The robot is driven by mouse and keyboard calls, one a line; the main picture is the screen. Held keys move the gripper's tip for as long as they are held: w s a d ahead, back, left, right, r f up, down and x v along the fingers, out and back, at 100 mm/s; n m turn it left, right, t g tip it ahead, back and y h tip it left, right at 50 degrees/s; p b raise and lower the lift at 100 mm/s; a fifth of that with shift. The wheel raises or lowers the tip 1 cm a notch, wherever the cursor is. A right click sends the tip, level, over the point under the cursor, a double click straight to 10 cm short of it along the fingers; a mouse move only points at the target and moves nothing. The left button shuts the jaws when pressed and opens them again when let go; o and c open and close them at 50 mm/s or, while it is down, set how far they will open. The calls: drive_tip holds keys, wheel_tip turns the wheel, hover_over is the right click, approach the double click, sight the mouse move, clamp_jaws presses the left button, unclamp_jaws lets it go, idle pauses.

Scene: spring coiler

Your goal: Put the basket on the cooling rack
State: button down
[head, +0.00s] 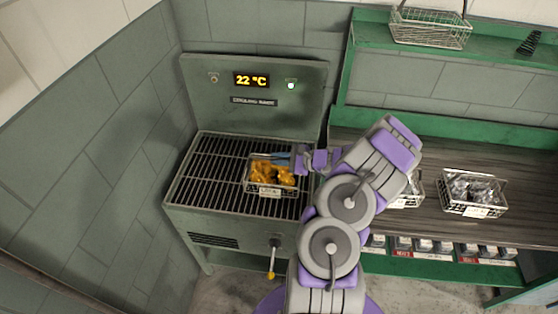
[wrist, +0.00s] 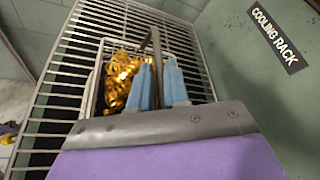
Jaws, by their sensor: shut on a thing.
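The basket (head: 270,190) is a small wire basket filled with golden, coiled-looking pieces and carries a white label on its front. It is at the right part of the cooling rack (head: 215,165), a dark grated surface; I cannot tell whether it rests on the bars. My gripper (head: 291,157) reaches in from the right and is shut on the basket's handle. In the wrist view the blue fingers (wrist: 161,85) close around the upright handle (wrist: 155,60), with the golden pieces (wrist: 120,80) just left of it and the rack bars (wrist: 80,60) below.
The rack's back panel shows a 22 °C display (head: 251,80) and a lit green lamp (head: 291,85). A lever (head: 272,258) hangs in front. To the right, a counter (head: 440,155) holds wire baskets (head: 472,192), and another basket (head: 431,28) stands on the upper shelf. The rack's left side is bare.

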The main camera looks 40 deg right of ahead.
drive_tip(key=c, duration=1.1)
unclamp_jaws()
drive_tip(key=shift+s, duration=0.1)
